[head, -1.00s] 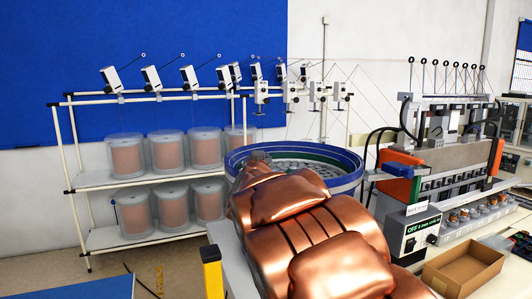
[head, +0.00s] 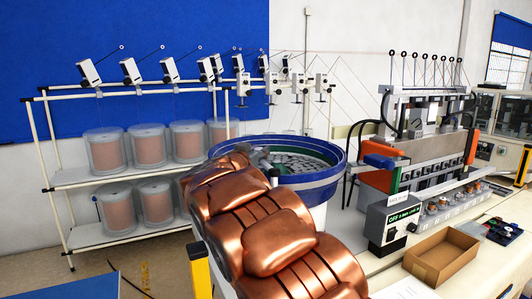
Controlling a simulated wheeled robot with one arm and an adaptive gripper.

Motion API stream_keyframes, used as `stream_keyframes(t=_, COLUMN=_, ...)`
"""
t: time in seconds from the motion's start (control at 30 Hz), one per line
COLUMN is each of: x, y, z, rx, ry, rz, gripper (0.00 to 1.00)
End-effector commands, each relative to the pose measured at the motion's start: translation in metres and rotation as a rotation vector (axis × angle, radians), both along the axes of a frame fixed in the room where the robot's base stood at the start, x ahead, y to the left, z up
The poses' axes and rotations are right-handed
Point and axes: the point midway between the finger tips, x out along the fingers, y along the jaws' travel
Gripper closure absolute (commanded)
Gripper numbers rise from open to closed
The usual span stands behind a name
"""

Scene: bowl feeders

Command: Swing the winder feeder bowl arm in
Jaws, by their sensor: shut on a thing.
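The winder feeder bowl (head: 330,181) is a round blue-rimmed bowl with a green inner wall and many grey parts in it. It stands at the centre, behind my copper-coloured arm. My gripper (head: 259,157) shows only as a small dark grey shape at the bowl's near left rim, past the end of my arm. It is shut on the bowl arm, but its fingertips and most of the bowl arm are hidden. A short black-topped post (head: 274,176) stands close beside my arm in front of the bowl wall; I cannot tell whether it belongs to the bowl arm.
The winding machine (head: 420,165) with orange end plates stands right of the bowl. A control box (head: 392,222) and an open cardboard box (head: 441,257) are on the bench in front. A rack of copper spools (head: 108,152) stands at left. A yellow post (head: 201,272) is near my arm.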

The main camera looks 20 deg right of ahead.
Motion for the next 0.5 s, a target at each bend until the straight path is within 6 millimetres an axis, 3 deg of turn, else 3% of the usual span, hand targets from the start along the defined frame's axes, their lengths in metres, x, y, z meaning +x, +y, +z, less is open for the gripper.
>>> stream_keyframes(t=0.5, x=0.008, y=-0.019, z=0.002, rx=0.0, ry=-0.004, rz=-0.17, gripper=1.0)
